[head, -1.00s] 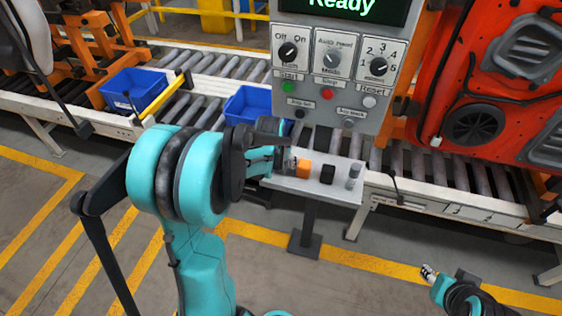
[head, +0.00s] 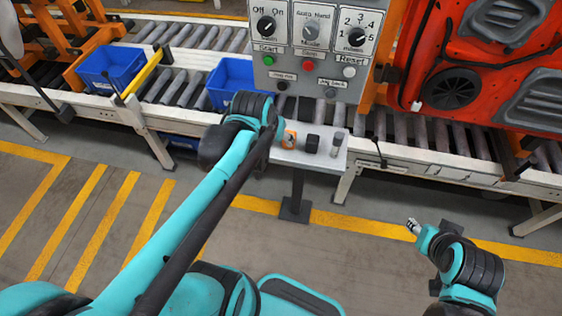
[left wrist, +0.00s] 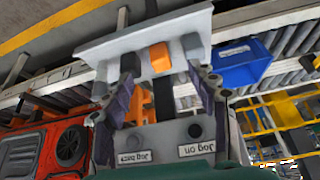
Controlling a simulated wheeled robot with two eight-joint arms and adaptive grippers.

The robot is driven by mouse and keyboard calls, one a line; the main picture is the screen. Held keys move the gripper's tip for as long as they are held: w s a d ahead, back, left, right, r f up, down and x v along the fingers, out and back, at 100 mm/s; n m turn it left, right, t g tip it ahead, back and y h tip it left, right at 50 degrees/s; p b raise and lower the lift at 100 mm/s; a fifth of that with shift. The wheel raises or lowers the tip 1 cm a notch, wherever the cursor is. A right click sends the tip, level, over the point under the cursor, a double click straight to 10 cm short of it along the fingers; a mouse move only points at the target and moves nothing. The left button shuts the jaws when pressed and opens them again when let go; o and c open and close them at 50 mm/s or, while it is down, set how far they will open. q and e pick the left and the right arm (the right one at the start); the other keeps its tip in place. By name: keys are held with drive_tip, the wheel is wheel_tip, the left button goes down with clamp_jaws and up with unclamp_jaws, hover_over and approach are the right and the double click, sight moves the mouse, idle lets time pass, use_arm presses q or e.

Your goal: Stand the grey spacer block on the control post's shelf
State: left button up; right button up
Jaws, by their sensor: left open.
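The control post's pale shelf (head: 325,163) carries a small row of blocks. A grey upright piece (head: 338,145) stands near its right end in the head view. I cannot tell which is the spacer. My right gripper (head: 413,226) is small, over the floor.
An orange block (head: 289,138) and a black block (head: 312,143) stand on the shelf. The control panel (head: 307,60) rises behind it. A roller conveyor (head: 440,150) with blue bins (head: 230,80) runs behind. A red door (head: 490,60) hangs at right. The floor in front is clear.

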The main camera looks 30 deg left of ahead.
use_arm(q)
drive_tip(key=s+d+m+t, duration=0.1)
drive_tip(key=s+d, duration=0.6)
drive_tip(key=s, duration=0.1)
drive_tip(key=shift+s+f+m+t+h, duration=0.3)
drive_tip(key=shift+h, duration=0.1)
